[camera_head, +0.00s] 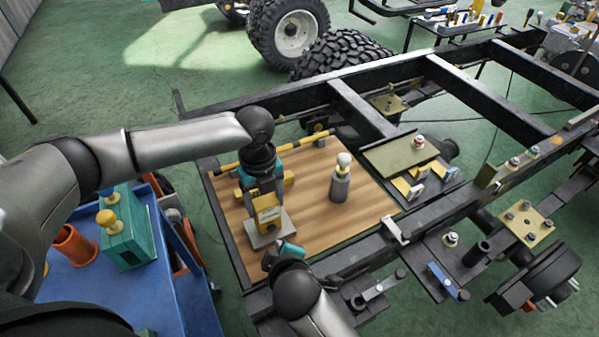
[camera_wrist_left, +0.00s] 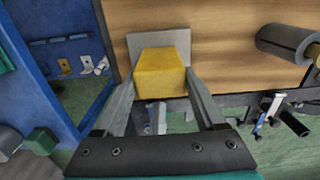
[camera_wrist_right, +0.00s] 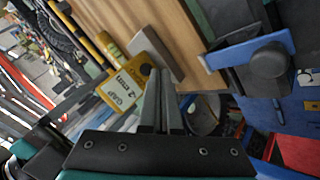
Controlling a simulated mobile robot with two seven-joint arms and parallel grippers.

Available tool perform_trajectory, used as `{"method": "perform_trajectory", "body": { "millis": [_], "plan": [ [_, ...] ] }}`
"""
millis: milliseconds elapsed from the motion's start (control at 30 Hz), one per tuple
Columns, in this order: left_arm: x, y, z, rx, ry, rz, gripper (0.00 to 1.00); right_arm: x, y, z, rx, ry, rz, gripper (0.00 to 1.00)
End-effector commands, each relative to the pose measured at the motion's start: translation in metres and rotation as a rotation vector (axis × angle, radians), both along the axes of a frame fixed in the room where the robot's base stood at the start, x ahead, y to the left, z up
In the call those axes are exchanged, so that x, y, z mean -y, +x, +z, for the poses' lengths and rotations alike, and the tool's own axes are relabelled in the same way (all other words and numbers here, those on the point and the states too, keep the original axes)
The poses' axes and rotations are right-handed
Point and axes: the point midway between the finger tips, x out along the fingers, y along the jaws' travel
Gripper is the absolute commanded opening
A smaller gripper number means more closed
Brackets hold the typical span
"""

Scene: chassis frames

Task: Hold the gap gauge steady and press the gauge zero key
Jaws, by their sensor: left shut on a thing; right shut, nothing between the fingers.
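The gap gauge is a yellow block (camera_head: 266,212) on a grey base plate, upright on the wooden board (camera_head: 365,212). My left gripper (camera_head: 263,194) comes down from above and is shut on it; in the left wrist view the yellow block (camera_wrist_left: 160,72) sits between the two fingers. In the right wrist view the gauge's yellow face (camera_wrist_right: 119,88) reads "GAP 4 mm", and a round dark key (camera_wrist_right: 145,69) shows beside the text. My right gripper (camera_wrist_right: 160,72) is shut and empty, its tips close to the key. I cannot tell whether they touch it.
A grey cylinder with a pale top (camera_head: 341,180) stands on the board right of the gauge. A yellow bar (camera_head: 318,136) lies along the back. The blue cart (camera_head: 92,287) is at left; dark chassis rails (camera_head: 350,252) border the board. Bare board lies between gauge and cylinder.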

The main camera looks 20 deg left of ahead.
Motion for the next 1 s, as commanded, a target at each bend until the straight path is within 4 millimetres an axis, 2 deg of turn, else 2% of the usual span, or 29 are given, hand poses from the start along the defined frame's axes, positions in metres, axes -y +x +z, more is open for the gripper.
{"method": "perform_trajectory", "body": {
  "millis": [367,1000],
  "plan": [
    [0.000,0.000,0.000,0.001,-0.001,0.000,0.07,0.020,-0.009,0.013,-0.352,0.394,-0.463,0.00],
    [0.000,0.000,0.000,0.001,-0.001,0.000,0.07,0.060,-0.023,0.046,-1.017,1.064,-1.322,0.00]
  ]
}}
